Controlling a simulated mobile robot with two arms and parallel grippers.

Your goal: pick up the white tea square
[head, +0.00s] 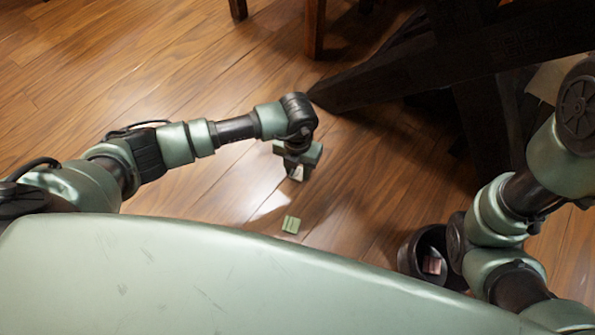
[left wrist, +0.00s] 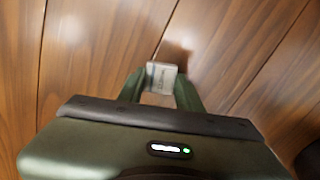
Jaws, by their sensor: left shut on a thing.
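The white tea square (left wrist: 162,77) sits between the two fingers of my left gripper (left wrist: 160,88) in the left wrist view. The fingers are shut on it and cover its sides. In the head view, a small pale part of the white tea square (head: 297,174) shows at the tips of my left gripper (head: 296,170), which points down over the wooden floor. A dark shadow lies on the floor beside the square in the left wrist view. My right arm is at the right of the head view, but its gripper does not show.
A green tea square (head: 291,224) lies on the floor just below my left gripper in the picture. A dark round container (head: 409,258) with a reddish piece (head: 432,265) inside stands at the lower right. Dark crossed wooden legs (head: 380,75) fill the upper right. Floor at left is clear.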

